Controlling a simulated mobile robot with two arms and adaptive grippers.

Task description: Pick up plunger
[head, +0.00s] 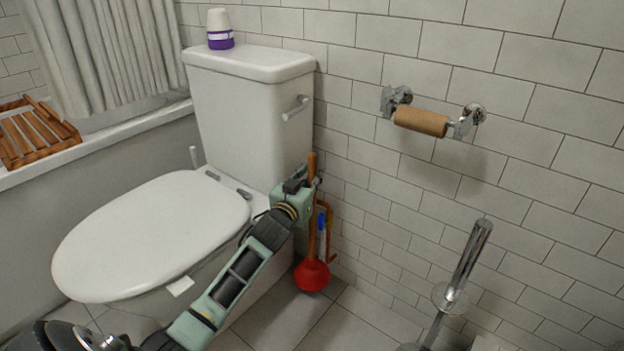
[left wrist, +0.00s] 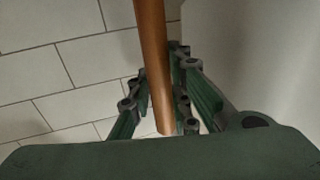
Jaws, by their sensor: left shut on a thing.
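The plunger (head: 312,273) stands upright on the floor between the toilet and the tiled wall, with a red cup at the bottom and a wooden handle. My left gripper (head: 312,184) is at the upper part of the handle, beside the toilet tank. In the left wrist view the wooden handle (left wrist: 152,60) runs down between the fingers of my left gripper (left wrist: 163,100), which is shut on it. The cup appears to rest on the floor or very near it; I cannot tell which. My right gripper is not in view.
The white toilet (head: 150,235) is directly left of the plunger. A blue item (head: 321,222) is behind the handle near the wall. A toilet roll holder with a brown tube (head: 420,121) is on the wall. A metal stand (head: 468,262) is at the right.

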